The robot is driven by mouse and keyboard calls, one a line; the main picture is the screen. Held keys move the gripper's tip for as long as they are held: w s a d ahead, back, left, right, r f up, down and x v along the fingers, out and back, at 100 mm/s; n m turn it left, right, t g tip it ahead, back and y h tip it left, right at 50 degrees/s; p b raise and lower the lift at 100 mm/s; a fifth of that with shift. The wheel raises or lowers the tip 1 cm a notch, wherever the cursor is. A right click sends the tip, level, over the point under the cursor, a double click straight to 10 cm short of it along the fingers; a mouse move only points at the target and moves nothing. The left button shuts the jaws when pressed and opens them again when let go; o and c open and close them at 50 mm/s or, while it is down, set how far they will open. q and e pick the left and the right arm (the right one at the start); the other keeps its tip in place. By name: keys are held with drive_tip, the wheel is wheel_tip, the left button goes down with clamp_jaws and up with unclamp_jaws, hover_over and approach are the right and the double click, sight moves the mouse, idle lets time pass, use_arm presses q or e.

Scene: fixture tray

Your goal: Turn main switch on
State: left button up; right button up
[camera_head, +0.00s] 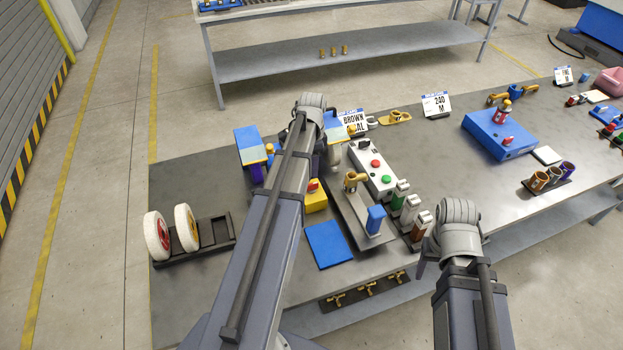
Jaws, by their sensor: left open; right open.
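A small yellow box with a red knob (315,197) stands on the grey table, partly hidden by my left arm; it looks like a switch. I cannot tell whether it is on or off. A white control box (371,168) with a red and a green button lies to its right. My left arm reaches up across the table from the bottom, and its far joint is near the brown sign. My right arm comes in from the bottom right, its joint over the table's front edge.
A blue plate (328,244) lies in front of the yellow box. White wheels (186,228) stand on a dark rack at left. A blue box with red parts (499,135) stands at right. Coloured bottles (411,208) stand near the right arm.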

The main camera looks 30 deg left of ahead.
sight(311, 184)
use_arm(q)
drive_tip(key=shift+a+f, duration=0.15)
drive_tip(key=shift+f, duration=0.05)
wheel_tip(311, 184, down, 8)
drive_tip(key=b, duration=0.8)
drive_tip(key=shift+r, duration=0.2)
drive_tip(key=shift+r, duration=0.1)
clamp_jaws()
